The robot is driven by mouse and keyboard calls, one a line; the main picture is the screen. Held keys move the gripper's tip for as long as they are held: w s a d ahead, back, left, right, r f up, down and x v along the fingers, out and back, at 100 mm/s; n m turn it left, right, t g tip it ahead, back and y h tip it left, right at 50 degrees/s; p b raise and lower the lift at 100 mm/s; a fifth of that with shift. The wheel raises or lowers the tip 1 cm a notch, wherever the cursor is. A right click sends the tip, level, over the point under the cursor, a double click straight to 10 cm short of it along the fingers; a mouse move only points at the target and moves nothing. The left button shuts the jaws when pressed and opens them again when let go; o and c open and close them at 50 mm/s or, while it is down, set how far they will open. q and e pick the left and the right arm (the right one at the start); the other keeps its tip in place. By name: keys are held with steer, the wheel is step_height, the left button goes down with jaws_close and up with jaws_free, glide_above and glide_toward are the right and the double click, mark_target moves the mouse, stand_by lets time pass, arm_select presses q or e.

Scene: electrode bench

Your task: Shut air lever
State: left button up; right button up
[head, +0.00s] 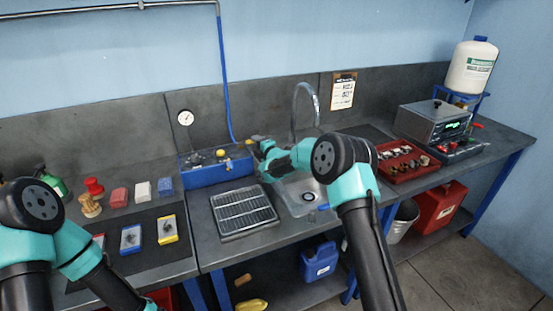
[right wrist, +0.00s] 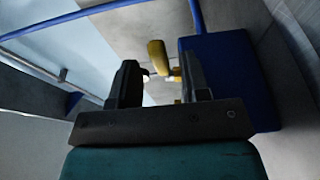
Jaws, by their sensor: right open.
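The air lever, a yellow handle (head: 257,138), stands by the right end of the blue air box (head: 216,168) at the back of the bench. In the right wrist view the lever (right wrist: 157,57) shows just past and between my fingertips, with the blue box (right wrist: 232,85) to its right. My right gripper (head: 258,147) is open and close to the lever; I cannot tell whether it touches. In the head view the gripper partly hides the lever's base. My left arm shows at the lower left, but its gripper is out of view.
A blue hose (head: 222,80) comes down the wall to the box. A slotted tray (head: 244,212) lies in front, and a sink (head: 302,197) with a tall faucet (head: 305,90) stands to the right. A red tray (head: 402,172) is farther right. A round gauge (head: 185,118) hangs behind.

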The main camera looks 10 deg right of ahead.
steer(key=v, duration=1.5)
steer(key=shift+s, duration=0.25)
